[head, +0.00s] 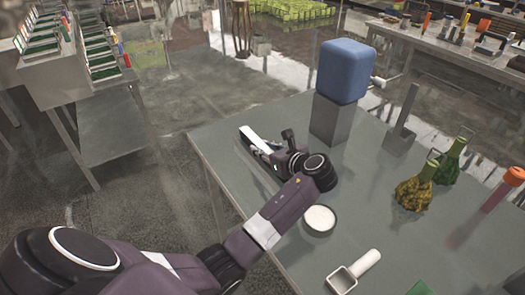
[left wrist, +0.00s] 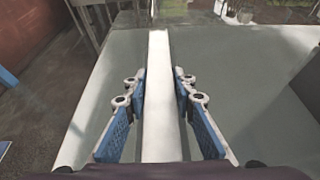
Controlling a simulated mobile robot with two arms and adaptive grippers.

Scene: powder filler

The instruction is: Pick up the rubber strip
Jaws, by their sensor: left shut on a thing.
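The rubber strip appears as a long, flat white strip (head: 254,139) near the left edge of the table in the head view. My left gripper (head: 273,147) is shut on it. In the left wrist view, the strip (left wrist: 159,105) runs lengthwise between the two blue-padded fingers of the left gripper (left wrist: 161,82), and its far end extends past the fingertips. I cannot tell whether the strip touches the table. My right gripper is not in view.
On the grey table (head: 217,135) stand a blue block on a grey post (head: 343,72), a round white dish (head: 319,219), a white scoop (head: 352,273) and two flasks (head: 414,190) (head: 450,163). A rack bench (head: 120,135) stands at the left, across open floor.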

